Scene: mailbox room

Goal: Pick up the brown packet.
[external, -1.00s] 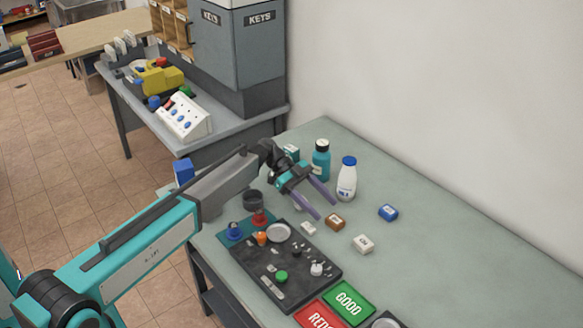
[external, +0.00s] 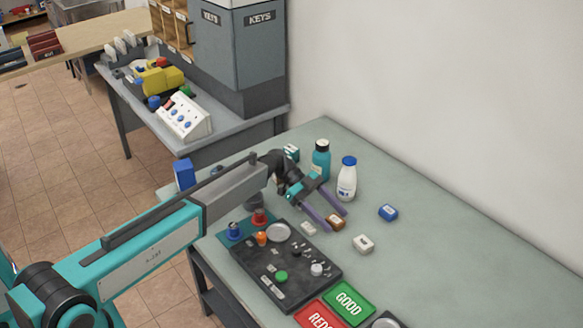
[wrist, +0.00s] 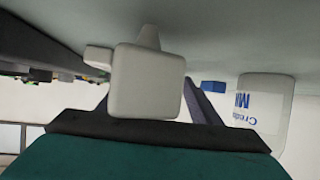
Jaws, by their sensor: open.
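The brown packet (external: 336,223) lies on the grey-green table, a small brown block with a pale label. In the wrist view the fingers (wrist: 155,108) show partly, behind a pale block-like shape that covers the middle. I do not make out the brown packet there.
A white packet (external: 308,229) lies close left of the brown one, another white packet (external: 363,244) to its right. A blue packet (external: 388,212), a white bottle (external: 346,180) and a teal bottle (external: 320,160) stand behind.

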